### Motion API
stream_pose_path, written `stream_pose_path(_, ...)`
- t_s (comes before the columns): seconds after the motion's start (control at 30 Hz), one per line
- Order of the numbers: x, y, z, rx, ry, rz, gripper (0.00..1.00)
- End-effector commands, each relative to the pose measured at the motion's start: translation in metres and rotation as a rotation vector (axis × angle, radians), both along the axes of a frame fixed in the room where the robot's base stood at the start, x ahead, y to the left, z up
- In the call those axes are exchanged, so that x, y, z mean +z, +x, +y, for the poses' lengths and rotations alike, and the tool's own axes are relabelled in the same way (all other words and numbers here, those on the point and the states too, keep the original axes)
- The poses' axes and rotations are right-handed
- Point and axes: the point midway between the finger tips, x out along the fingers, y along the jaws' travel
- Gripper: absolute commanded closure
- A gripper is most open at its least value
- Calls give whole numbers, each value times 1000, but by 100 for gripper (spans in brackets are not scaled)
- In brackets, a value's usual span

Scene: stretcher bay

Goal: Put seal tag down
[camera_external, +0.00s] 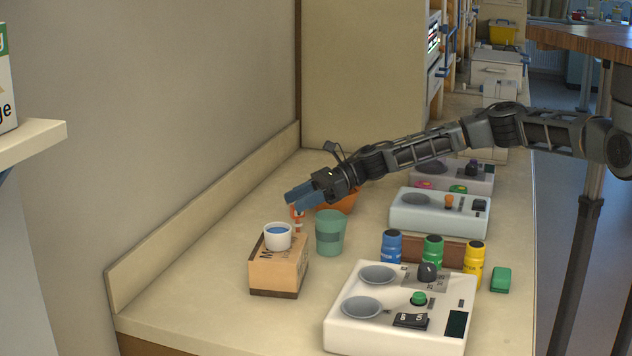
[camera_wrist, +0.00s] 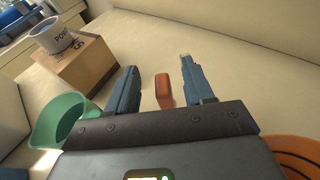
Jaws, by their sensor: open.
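A small orange-red piece, which I take to be the seal tag (camera_wrist: 163,90), is on the cream counter between my spread fingers in the wrist view, with a gap on both sides. In the external view a small red-and-white shape (camera_external: 298,215) shows just below my fingertips, partly hidden by them. My gripper (camera_external: 293,199) is open, with blue fingers pointing left and down, low over the counter behind the green cup. It also shows in the wrist view (camera_wrist: 160,66). I cannot tell how high the fingers are above the counter.
A teal-green cup (camera_external: 330,235) and a cardboard box (camera_external: 275,272) carrying a white cup (camera_external: 278,238) stand close in front. An orange bowl (camera_wrist: 285,155) is beside my gripper. Bottles and white panels (camera_external: 340,325) fill the right side. The counter's left strip (camera_external: 215,250) is clear.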

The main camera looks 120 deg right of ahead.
Motion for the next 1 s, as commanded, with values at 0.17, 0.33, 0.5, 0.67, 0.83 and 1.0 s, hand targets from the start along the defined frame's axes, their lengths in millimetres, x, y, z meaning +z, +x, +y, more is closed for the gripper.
stream_pose_path(0.17, 31, -11, -6, -5, -4, -1, 48)
stream_pose_path(0.33, 50, -42, -18, -4, -3, -1, 48)
stream_pose_path(0.5, 69, -72, -29, -4, -3, 0, 48)
stream_pose_path(0.67, 83, -93, -37, -3, -2, 0, 48)
stream_pose_path(0.83, 92, -106, -42, -1, -1, 0, 48)
stream_pose_path(1.0, 94, -109, -43, -1, 0, 0, 48)
